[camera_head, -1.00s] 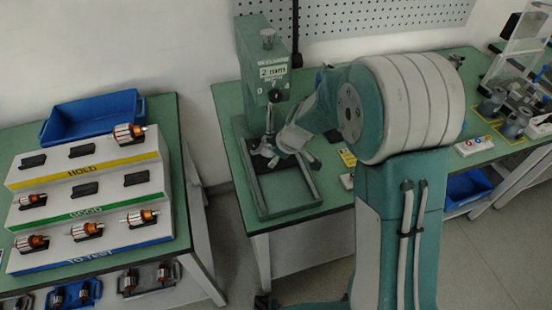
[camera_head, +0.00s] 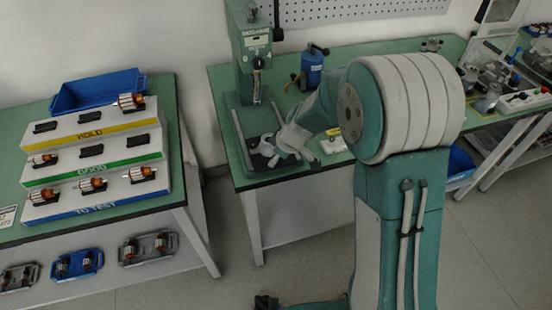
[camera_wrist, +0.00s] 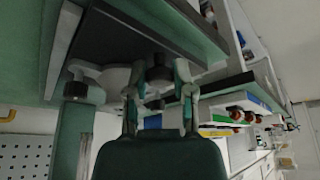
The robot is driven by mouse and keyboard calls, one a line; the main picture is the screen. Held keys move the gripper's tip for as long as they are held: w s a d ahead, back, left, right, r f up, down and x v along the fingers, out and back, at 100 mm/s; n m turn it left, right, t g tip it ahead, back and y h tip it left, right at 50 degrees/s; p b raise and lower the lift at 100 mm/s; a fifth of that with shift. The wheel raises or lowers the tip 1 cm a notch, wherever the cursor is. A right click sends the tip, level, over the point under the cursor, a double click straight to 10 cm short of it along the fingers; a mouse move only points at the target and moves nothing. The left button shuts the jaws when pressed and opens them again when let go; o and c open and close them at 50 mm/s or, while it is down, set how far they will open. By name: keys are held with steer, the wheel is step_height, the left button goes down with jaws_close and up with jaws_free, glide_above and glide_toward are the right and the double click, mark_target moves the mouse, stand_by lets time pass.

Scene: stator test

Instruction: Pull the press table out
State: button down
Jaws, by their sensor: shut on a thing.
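The green press (camera_head: 247,50) stands at the back of the left part of the right-hand bench. Its rail frame (camera_head: 240,143) runs forward to the bench's front edge. The light grey press table (camera_head: 258,146) sits at the front end of the rails, clear of the press head. My gripper (camera_head: 283,151) is at its front right side. In the wrist view, my gripper (camera_wrist: 158,95) has its fingers closed around a dark knob (camera_wrist: 158,73) in front of the pale press table (camera_wrist: 115,76). My arm partly hides this contact in the head view.
A blue device (camera_head: 313,66) stands right of the press. A stepped rack (camera_head: 100,160) with copper-wound rotors and a blue bin (camera_head: 98,92) are on the left bench. Floor shows between the benches.

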steer(key=shift+s+f, duration=0.15)
steer(key=shift+s, duration=0.05)
steer(key=shift+c, duration=2.3)
jaws_free()
steer(key=shift+r, duration=0.4)
steer(key=v, duration=1.1)
steer(key=shift+w+d+r, duration=0.1)
